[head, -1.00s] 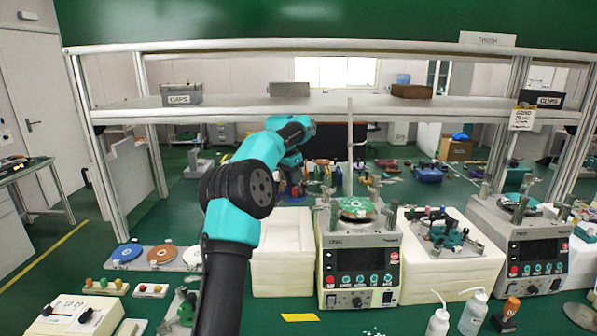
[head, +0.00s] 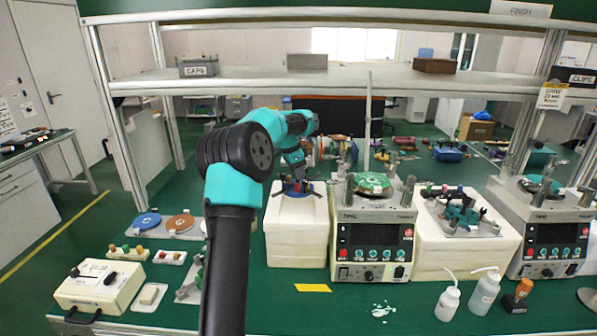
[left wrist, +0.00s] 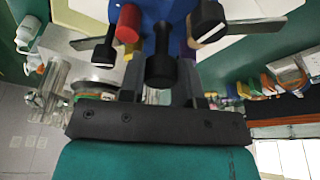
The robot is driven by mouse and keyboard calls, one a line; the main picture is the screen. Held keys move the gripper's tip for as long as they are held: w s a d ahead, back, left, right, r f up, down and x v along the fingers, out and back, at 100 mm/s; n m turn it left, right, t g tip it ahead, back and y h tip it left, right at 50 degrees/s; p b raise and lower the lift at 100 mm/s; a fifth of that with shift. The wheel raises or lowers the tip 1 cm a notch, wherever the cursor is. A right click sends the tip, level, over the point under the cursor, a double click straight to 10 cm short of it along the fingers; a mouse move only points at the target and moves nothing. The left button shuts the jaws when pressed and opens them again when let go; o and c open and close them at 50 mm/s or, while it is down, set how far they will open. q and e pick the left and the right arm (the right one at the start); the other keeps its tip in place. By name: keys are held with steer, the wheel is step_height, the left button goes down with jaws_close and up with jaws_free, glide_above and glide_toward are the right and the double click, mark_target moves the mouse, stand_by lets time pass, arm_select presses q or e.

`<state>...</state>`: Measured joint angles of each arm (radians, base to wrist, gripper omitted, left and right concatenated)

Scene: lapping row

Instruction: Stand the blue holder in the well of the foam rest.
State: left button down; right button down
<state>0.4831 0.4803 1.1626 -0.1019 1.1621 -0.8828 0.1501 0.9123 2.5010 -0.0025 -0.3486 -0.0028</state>
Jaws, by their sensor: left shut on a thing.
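The blue holder (head: 297,190) has several knobbed handles standing in it. It is over the top of the white foam rest (head: 297,240), left of the nearest machine. I cannot tell whether its base is in the well or just above it, as the well is hidden. My left gripper (head: 294,174) is above the holder and shut on it. In the left wrist view the blue holder (left wrist: 178,20) fills the top middle, with red and black knobs in front of the jaws. My right gripper is not in view.
A machine with a green disc (head: 371,183) stands just right of the foam rest. A second white block (head: 465,255) carries a metal fixture. A shelf (head: 335,84) spans above my arm. Coloured discs (head: 180,222) and a cream control box (head: 100,285) are at left.

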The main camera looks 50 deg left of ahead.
arm_select(q)
steer(key=shift+f, duration=0.1)
steer(key=shift+f, duration=2.75)
steer(key=shift+f, duration=1.15)
steer(key=c, duration=0.7)
jaws_free()
steer(key=shift+c, duration=0.2)
steer(key=v, duration=1.7)
steer(key=shift+r, duration=0.25)
